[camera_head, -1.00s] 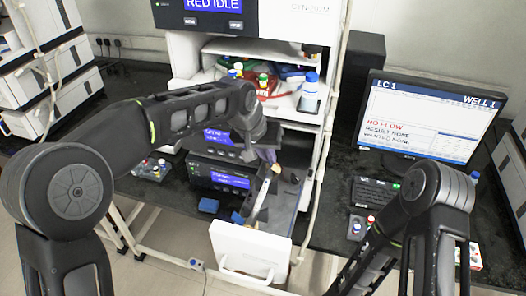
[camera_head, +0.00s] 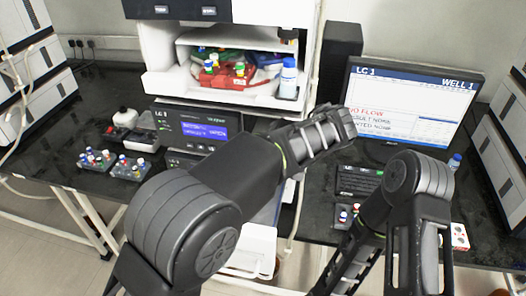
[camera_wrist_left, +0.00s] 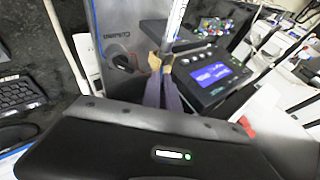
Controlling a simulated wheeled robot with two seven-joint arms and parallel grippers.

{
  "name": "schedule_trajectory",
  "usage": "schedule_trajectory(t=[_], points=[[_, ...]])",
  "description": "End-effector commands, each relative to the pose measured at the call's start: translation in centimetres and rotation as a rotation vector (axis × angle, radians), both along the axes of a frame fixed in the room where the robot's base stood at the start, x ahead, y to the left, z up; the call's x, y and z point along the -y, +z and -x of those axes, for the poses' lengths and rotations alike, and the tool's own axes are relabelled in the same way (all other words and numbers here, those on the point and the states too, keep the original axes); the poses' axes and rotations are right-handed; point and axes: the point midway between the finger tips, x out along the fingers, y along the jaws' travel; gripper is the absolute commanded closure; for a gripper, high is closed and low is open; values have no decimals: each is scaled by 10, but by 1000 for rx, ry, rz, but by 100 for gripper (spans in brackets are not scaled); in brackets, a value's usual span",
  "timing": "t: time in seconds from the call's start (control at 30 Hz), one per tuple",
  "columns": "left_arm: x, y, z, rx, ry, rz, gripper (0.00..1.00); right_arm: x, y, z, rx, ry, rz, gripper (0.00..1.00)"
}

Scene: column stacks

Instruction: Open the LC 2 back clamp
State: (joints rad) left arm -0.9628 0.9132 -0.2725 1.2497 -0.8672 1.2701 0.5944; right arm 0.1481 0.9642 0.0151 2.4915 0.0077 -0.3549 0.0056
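My left arm crosses the head view from the lower left to the instrument's right side; its gripper is hidden there behind the arm. In the left wrist view, my left gripper (camera_wrist_left: 166,70) has its fingers close together around the lower end of a slim pale column (camera_wrist_left: 178,22). The column points up and away from the fingertips. A module with a blue display (camera_wrist_left: 209,74) is to the right of the fingers. In the head view a module with a blue display (camera_head: 205,128) sits below the instrument's shelf. I cannot make out the LC 2 back clamp. My right gripper is out of view.
A monitor (camera_head: 413,105) reading LC 1 and a keyboard (camera_head: 358,181) stand at right. A red tray (camera_head: 229,76) and bottle (camera_head: 288,79) sit on the shelf. Vial racks (camera_head: 96,159) are on the left bench. A white drawer (camera_head: 254,238) protrudes below.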

Motion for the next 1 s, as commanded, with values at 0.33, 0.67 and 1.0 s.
schedule_trajectory(t=[0.33,0.67,1.0], points=[[3,-5,1,29,1,-94,100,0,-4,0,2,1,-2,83],[3,-5,1,28,1,-99,100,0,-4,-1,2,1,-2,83],[3,-5,1,28,1,-96,74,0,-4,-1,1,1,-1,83]])
